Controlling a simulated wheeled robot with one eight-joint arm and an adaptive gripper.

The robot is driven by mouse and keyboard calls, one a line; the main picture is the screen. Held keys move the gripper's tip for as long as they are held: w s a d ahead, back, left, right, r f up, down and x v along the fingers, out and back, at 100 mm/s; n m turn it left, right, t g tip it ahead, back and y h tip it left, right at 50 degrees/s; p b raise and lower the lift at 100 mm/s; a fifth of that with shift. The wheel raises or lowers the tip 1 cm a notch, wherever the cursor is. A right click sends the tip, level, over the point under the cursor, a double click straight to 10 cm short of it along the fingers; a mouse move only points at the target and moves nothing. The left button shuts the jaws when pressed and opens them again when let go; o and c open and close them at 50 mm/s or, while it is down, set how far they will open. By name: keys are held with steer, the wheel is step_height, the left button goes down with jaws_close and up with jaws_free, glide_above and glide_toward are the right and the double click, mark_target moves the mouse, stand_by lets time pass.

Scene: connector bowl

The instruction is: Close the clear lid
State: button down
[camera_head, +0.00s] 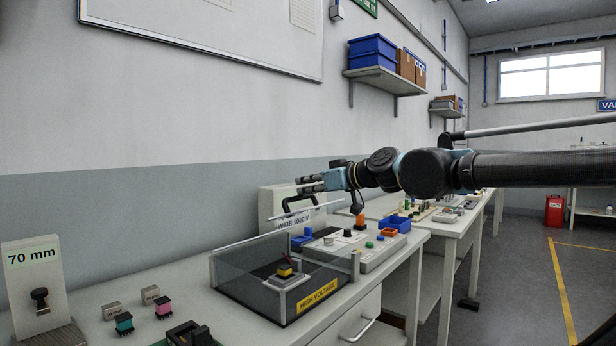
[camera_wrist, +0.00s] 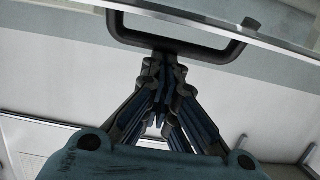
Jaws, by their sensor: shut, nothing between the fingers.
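The clear-walled box (camera_head: 240,284) stands on the near bench with a yellow HIGH VOLTAGE label. A small device with a yellow top (camera_head: 285,271) sits inside. The clear lid (camera_head: 325,205) appears raised above the box, its thin pale edge showing; its exact tilt is hard to tell. In the wrist view, the lid's edge (camera_wrist: 270,38) crosses the top, with a black handle (camera_wrist: 205,55) below it. My gripper (camera_head: 304,184) is above the box near the raised lid. It is shut and empty; in the wrist view its fingertips (camera_wrist: 163,60) overlap the handle's bar, contact unclear.
A control panel (camera_head: 375,259) with coloured buttons and blue bins (camera_head: 395,222) stand right of the box. Small coloured parts (camera_head: 124,322) and a 70 mm stand (camera_head: 36,285) are at the left. A beige case (camera_head: 268,206) stands behind the box.

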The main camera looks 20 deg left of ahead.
steer(key=d+f, duration=0.2)
steer(key=f, duration=0.2)
steer(key=s+d+f, duration=0.1)
steer(key=d+f, duration=0.1)
steer(key=f, duration=0.2)
steer(key=s+d+f, duration=0.1)
steer(key=d+f, duration=0.1)
steer(key=f, duration=0.2)
steer(key=shift+s+d+f, duration=0.2)
steer(key=shift+d+f, duration=0.1)
steer(key=shift+s+d+f, duration=0.1)
steer(key=shift+d+f, duration=0.1)
steer(key=shift+f, duration=0.7)
